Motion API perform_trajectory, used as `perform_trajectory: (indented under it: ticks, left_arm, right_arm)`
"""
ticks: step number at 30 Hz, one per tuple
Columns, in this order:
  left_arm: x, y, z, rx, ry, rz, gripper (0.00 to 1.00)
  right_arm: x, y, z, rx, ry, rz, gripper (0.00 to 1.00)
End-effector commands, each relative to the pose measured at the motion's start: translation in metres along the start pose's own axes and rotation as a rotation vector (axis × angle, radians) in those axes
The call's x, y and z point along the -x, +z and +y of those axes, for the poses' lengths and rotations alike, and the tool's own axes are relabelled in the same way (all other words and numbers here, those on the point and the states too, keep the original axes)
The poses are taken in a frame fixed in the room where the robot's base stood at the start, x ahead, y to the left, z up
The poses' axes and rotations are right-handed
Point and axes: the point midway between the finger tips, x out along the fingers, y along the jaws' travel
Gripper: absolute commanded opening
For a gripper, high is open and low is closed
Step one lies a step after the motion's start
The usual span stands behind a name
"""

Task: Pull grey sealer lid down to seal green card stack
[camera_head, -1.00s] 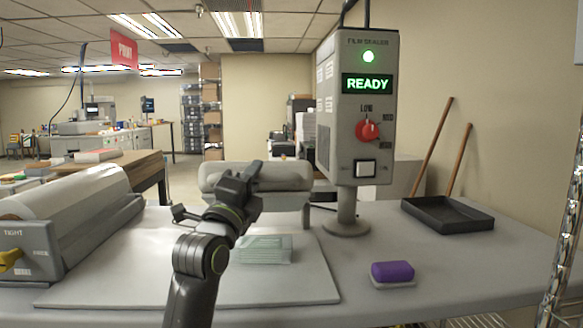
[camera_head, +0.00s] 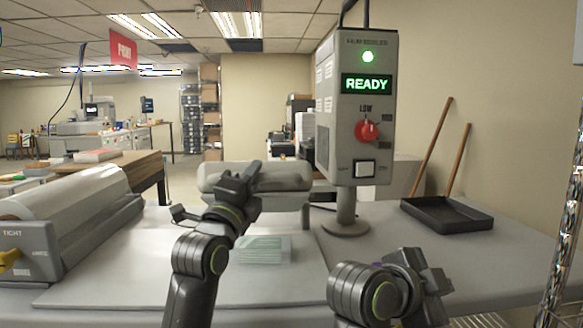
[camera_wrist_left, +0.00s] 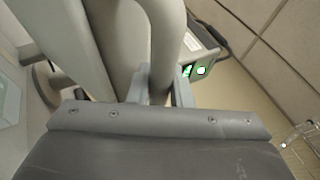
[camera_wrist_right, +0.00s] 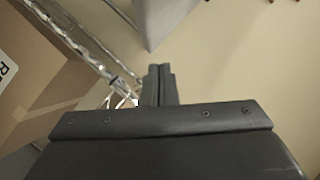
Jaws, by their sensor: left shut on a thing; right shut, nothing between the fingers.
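The grey sealer lid (camera_head: 285,176) is raised at the back of the pale sealer bed (camera_head: 120,285). The green card stack (camera_head: 264,250) lies flat on the bed in front of it, in clear wrapping. My left gripper (camera_head: 252,172) is at the front of the lid. In the left wrist view its fingers (camera_wrist_left: 165,85) are shut on a grey bar of the lid. My right gripper (camera_head: 432,275) is low at the front right, away from the lid. In the right wrist view its fingers (camera_wrist_right: 158,85) are shut and empty.
The control box (camera_head: 365,110) reads READY in green and stands on a post right of the lid. A film roll (camera_head: 70,205) is on the left. A black tray (camera_head: 447,214) lies at the back right. A metal wire rack (camera_head: 562,250) is at the right edge.

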Motion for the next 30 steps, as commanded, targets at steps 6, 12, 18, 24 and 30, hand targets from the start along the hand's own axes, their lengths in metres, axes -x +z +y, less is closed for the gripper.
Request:
perform_trajectory:
  ticks: [6,12,18,24,30]
  left_arm:
    - [0.000,0.000,0.001,0.001,0.002,0.000,0.00]
    - [0.000,0.000,0.001,0.001,0.002,0.000,0.00]
    - [0.000,0.000,0.001,0.001,0.001,0.000,0.00]
    - [0.000,0.000,0.001,0.000,0.001,0.000,0.00]
    - [0.000,0.000,0.001,0.000,0.001,0.000,0.00]
  right_arm:
    - [0.061,-0.059,-0.026,-0.417,-0.056,-0.009,0.00]
    - [0.103,-0.085,-0.054,-0.530,-0.166,-0.088,0.00]
    - [0.123,-0.058,-0.110,-0.151,-0.395,-0.186,0.00]
    - [0.159,-0.026,-0.162,0.236,-0.673,-0.239,0.00]
    - [0.198,0.003,-0.195,0.533,-0.925,-0.238,0.00]
